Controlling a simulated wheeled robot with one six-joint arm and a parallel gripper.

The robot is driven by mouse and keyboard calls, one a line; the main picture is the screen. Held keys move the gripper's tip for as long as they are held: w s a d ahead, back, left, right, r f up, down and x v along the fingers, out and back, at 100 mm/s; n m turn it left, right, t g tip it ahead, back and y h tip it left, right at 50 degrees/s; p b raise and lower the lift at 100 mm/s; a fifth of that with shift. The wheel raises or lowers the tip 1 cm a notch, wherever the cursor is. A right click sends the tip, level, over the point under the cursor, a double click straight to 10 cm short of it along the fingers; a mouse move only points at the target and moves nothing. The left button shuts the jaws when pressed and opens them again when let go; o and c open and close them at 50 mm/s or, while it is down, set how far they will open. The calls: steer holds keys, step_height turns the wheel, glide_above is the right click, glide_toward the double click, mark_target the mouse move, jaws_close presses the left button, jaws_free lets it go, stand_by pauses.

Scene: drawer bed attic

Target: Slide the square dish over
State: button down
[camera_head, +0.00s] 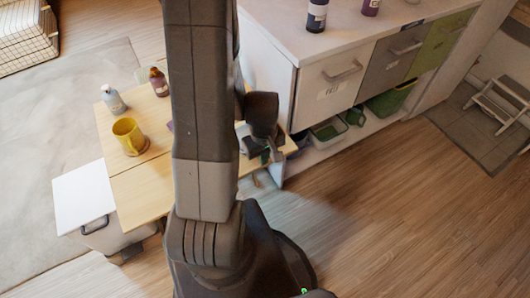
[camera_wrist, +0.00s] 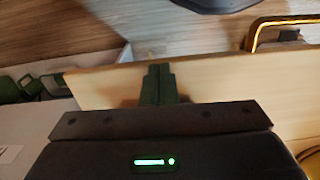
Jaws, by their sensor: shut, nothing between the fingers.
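My gripper (camera_head: 264,156) is at the right end of the small wooden table, near the white cabinet, partly hidden by my arm. In the wrist view its dark fingers (camera_wrist: 158,84) are shut together with nothing between them, over or against the pale wooden top (camera_wrist: 215,82). I cannot make out a square dish in either view. My arm hides the middle of the table (camera_head: 143,190) in the head view.
A yellow mug (camera_head: 128,137), a pale bottle (camera_head: 113,99) and a brown bottle (camera_head: 158,82) stand on the table's left part. The cabinet (camera_head: 318,128) stands close on the right, with green bins (camera_head: 390,99) below. Wooden floor (camera_head: 400,220) is clear at lower right.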

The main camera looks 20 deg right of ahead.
steer(key=shift+w+a+r, duration=0.1)
steer(key=shift+w+r, duration=0.05)
steer(key=shift+w, duration=1.5)
steer(key=w, duration=1.2)
steer(key=w+a, duration=0.1)
steer(key=w, duration=0.5)
steer(key=shift+w, duration=0.15)
